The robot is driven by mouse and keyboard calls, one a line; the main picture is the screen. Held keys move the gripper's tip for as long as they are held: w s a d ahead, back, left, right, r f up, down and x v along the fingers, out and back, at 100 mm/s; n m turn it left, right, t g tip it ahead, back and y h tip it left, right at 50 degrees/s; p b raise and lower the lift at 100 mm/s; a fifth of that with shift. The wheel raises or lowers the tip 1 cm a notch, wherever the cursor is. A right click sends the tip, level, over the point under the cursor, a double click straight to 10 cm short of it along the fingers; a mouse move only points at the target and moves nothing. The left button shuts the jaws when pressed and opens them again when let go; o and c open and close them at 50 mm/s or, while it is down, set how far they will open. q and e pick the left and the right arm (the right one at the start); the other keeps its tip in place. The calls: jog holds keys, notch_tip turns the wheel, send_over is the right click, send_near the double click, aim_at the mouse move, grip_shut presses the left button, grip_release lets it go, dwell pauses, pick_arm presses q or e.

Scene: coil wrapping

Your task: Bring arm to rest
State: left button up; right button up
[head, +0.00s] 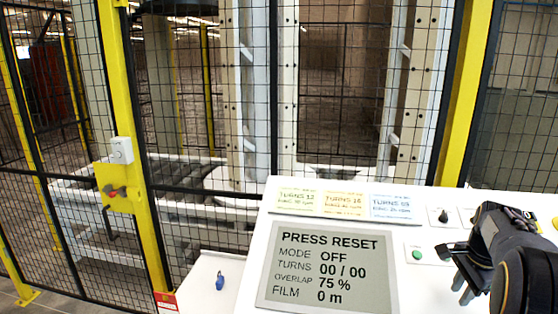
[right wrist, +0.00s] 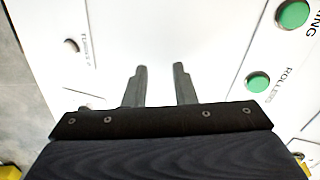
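My right gripper (head: 457,272) is over the right part of the white control panel (head: 255,268) in the head view. In the right wrist view its two dark fingers (right wrist: 160,82) stand apart with nothing between them, over bare white panel. The panel's screen (head: 328,268) reads PRESS RESET, MODE OFF, TURNS 00 / 00, OVERLAP 75 %, FILM 0 m. My left gripper is not in view.
Three cards (head: 344,204) lie along the panel's top edge, near a black knob (head: 443,215) and a green button (head: 417,255). A small blue object (head: 220,282) is on a white surface at left. Yellow-framed mesh fencing (head: 128,150) stands behind the panel.

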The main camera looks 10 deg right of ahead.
jog(key=s+a+r+n+t+y, duration=0.1)
jog(key=s+a+n+t+y, duration=0.1)
jog(key=s+a+n, duration=0.8)
jog(key=s+a+n+t+y, duration=0.1)
jog(key=s+a+n+y, duration=0.4)
jog(key=a, duration=0.8)
pick_arm(q)
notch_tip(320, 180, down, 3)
jog(key=b, duration=0.2)
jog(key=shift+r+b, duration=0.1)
jog(key=shift+b, duration=0.3)
pick_arm(e)
jog(key=s+a+f+n+h, duration=0.2)
jog(key=s+a+f, duration=0.2)
jog(key=s+f, duration=0.1)
jog(key=shift+s+a+f+n+t+h, duration=0.15)
jog(key=shift+s+f+n+t+h, duration=0.05)
jog(key=shift+s+n+t+h, duration=0.25)
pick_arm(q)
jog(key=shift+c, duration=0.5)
